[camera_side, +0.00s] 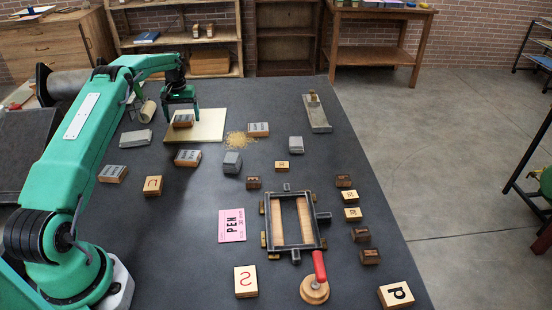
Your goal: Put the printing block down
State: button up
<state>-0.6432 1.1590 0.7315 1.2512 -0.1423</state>
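A printing block (183,120) with a grey top and a wooden lower part is at the cream board (211,128), towards the back left of the dark table. My gripper (183,116) points down over it, with a finger on either side of the block. At this size I cannot tell whether the fingers touch the block or stand a little apart from it. I also cannot tell whether the block rests fully on the board or is just above it.
Several similar blocks lie nearby, including one right of the board (258,129) and one in front of it (188,158). Tan crumbs (239,141) lie beside the board. A dark frame (291,220), red-handled tool (319,266) and pink card (231,226) are further forward.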

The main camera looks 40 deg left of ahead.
aim_at(183, 118)
jog(key=shift+r, duration=0.1)
notch_tip(183, 118, up, 12)
dwell(0.9)
jog(key=shift+r, duration=0.1)
dwell(0.4)
